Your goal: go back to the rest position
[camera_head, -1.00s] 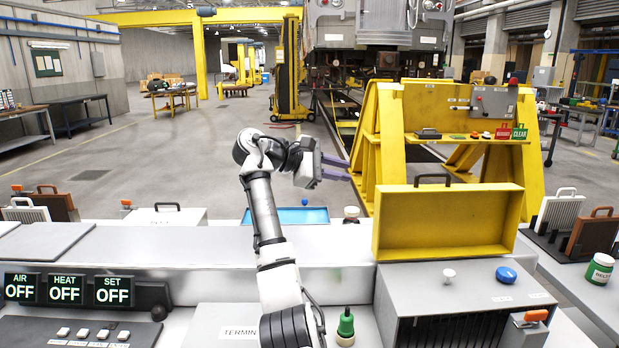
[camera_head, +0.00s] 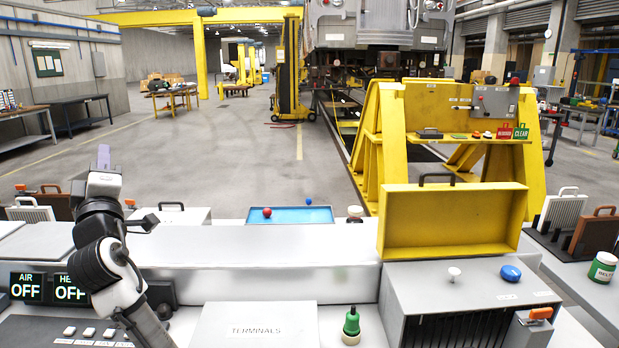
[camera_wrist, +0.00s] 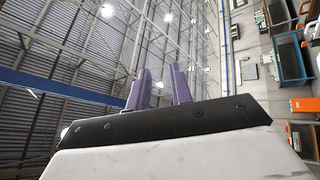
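My gripper (camera_head: 103,158) is at the left of the head view, raised above the left part of the bench, with its purple fingers pointing up. In the wrist view the two fingers (camera_wrist: 160,90) stand apart with nothing between them. Beyond them, that view shows the roof and a tilted wall. My arm is folded upright at the left and covers part of the display row; the AIR display (camera_head: 27,287) reads OFF.
A yellow open case (camera_head: 450,222) stands on the grey cabinet at the right. A blue tray (camera_head: 290,215) with a red ball (camera_head: 267,212) is behind the bench. A green-topped bottle (camera_head: 351,326) stands by the TERMINALS cover (camera_head: 250,318). The middle bench top is clear.

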